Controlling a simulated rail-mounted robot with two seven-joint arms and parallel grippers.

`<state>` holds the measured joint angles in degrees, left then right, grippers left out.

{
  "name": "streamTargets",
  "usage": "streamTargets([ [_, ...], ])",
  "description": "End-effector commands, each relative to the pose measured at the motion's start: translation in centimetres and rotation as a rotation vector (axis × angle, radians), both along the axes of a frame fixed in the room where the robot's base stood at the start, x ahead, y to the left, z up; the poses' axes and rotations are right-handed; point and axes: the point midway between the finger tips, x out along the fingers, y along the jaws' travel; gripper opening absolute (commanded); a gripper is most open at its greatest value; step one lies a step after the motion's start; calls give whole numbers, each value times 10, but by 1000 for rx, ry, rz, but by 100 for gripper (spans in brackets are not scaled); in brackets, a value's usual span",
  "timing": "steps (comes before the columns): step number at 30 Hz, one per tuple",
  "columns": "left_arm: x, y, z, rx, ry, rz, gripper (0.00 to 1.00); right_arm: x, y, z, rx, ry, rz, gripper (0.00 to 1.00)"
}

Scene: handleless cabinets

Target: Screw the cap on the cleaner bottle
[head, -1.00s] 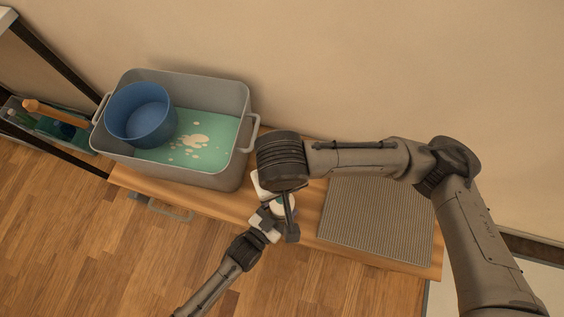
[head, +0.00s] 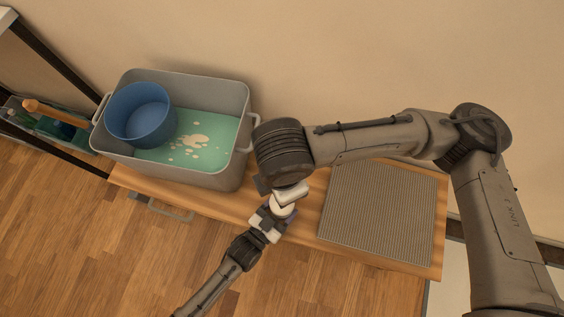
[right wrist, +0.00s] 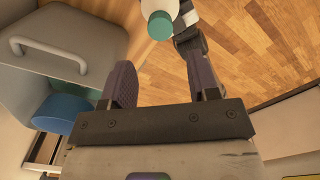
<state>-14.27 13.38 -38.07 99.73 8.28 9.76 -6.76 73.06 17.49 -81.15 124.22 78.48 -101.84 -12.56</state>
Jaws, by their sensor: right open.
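The white cleaner bottle (right wrist: 157,6) is in the grip of my left gripper (head: 268,221), over the front edge of the bench. Its teal cap (right wrist: 160,26) sits at the bottle's end in the right wrist view; I cannot tell how tightly it is seated. Part of the white bottle also shows in the head view (head: 281,209). My right gripper (right wrist: 162,62) is open and empty, with the cap beyond its fingertips and apart from them. In the head view the right wrist is just above the bottle and hides the cap.
A grey tub (head: 215,177) with a blue bowl (head: 140,112) and teal liquid stands on the left of the wooden bench (head: 290,222). A grey ribbed mat (head: 380,215) lies on the right. A shelf with bottles (head: 50,128) is at far left.

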Motion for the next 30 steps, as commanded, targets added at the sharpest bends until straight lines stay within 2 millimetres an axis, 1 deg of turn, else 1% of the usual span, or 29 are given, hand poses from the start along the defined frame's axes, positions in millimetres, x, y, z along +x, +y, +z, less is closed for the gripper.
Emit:
streamTargets([
  [5, 0, 0, 0, 1, 1, 0, 1, 0, 0, 1, -1, 0, 35, 55],
  [13, 0, 0, 0, 1, 1, 0, 1, 0, 0, 1, -1, 0, 35, 55],
  [17, 0, 0, 0, 1, 1, 0, 1, 0, 0, -4, -2, 1, 34, 55],
  [20, 0, 0, 0, 1, 1, 0, 1, 0, -1, -14, -3, 2, 33, 55],
  [30, 0, 0, 0, 1, 1, 0, 1, 0, 0, -58, -2, 2, 33, 55],
])
